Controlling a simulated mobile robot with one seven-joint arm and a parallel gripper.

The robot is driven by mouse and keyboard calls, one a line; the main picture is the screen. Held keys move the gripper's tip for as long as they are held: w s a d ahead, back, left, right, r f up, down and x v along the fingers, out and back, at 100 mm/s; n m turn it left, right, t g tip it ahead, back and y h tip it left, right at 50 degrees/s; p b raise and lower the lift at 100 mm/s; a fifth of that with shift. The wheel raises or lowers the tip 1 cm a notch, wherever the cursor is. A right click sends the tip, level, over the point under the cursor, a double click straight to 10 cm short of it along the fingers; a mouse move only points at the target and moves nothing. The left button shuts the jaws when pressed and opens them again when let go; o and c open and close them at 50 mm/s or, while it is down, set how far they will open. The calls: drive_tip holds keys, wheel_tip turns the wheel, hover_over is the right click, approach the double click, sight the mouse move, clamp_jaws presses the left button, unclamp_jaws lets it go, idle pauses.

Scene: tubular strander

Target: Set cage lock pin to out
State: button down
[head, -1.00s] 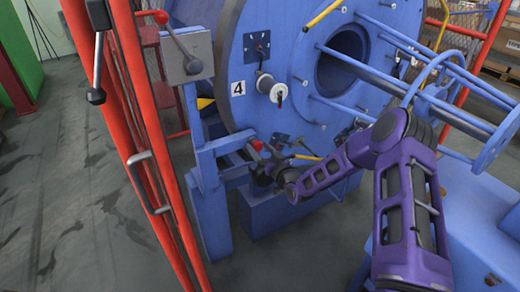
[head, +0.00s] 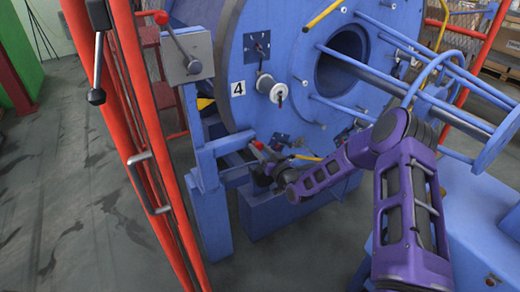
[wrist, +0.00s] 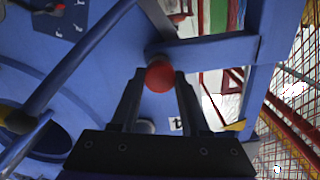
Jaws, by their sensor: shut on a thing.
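The cage lock pin shows as a red ball knob (head: 257,145), low at the left of the big blue disc, by a blue frame. In the wrist view the red knob (wrist: 160,77) sits between my fingertips, with one dark finger on each side. My gripper (wrist: 158,88) is shut on this knob. In the head view my gripper (head: 262,170) is small and dark at the end of my purple arm, just below the knob. The pin's shaft is mostly hidden behind the knob, so its position is hard to tell.
A blue frame post (head: 208,160) stands just left of my gripper and carries a red-knobbed lever box (head: 187,57). A selector panel (head: 257,46) and a round fitting (head: 268,87) are on the blue disc (head: 300,75). Red guard rails (head: 140,130) stand at the left, with open floor beyond.

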sight(259, 148)
idle(0.8)
drive_tip(key=shift+v, duration=1.65)
drive_tip(key=shift+s+f, duration=0.1)
drive_tip(key=shift+f, duration=0.05)
drive_tip(key=shift+c, duration=1.9)
unclamp_jaws()
drive_tip(key=shift+d, duration=0.1)
drive_tip(key=v, duration=1.7)
drive_tip(key=shift+s, duration=0.15)
drive_tip(key=shift+d, duration=0.1)
